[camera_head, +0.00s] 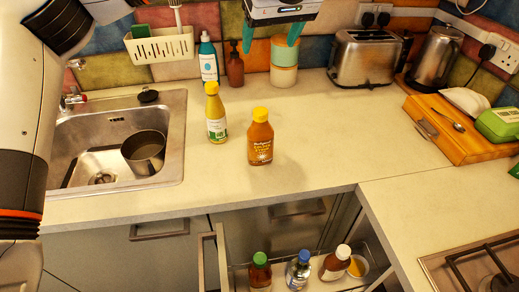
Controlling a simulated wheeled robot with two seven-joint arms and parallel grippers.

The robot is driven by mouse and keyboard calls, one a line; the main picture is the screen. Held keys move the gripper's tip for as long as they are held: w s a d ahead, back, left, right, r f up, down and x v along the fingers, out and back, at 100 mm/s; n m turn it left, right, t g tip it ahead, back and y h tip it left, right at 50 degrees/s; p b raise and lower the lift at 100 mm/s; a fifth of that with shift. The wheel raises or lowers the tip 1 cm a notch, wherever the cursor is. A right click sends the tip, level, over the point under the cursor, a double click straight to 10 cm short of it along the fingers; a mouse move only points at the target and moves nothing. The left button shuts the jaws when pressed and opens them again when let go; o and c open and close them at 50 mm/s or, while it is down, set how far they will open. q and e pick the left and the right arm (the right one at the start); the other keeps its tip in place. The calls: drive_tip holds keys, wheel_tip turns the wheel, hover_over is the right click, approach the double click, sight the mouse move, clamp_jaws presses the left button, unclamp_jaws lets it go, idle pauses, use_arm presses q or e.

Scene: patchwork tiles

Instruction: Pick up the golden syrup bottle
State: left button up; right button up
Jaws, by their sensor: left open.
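The golden syrup bottle (260,143) is amber-brown with a yellow cap and a label with pale lettering. It stands upright on the worktop, right of the sink. My left gripper (270,41) shows at the top middle, with two teal fingers spread apart and pointing down. Nothing shows held between them, and in the picture it is above and apart from the bottle. My right gripper is not in view.
A second yellow-capped bottle (215,114) stands close left of the syrup. Behind are a canister (284,77), pump bottles and a toaster (367,58). An open drawer below holds several bottles, including a green-capped one (260,272). Worktop right of the syrup is clear.

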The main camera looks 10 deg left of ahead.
use_arm(q)
drive_tip(key=b, duration=1.1)
approach(262, 112)
drive_tip(key=f, duration=0.2)
drive_tip(key=x, duration=0.6)
drive_tip(key=shift+w+a+f, duration=0.15)
drive_tip(key=shift+w+a, duration=0.2)
drive_tip(key=shift+w, duration=0.15)
drive_tip(key=x, duration=0.5)
drive_tip(key=shift+a+f, duration=0.1)
drive_tip(key=shift+f, duration=0.2)
drive_tip(key=shift+s, duration=0.1)
drive_tip(key=shift+s, duration=0.1)
clamp_jaws()
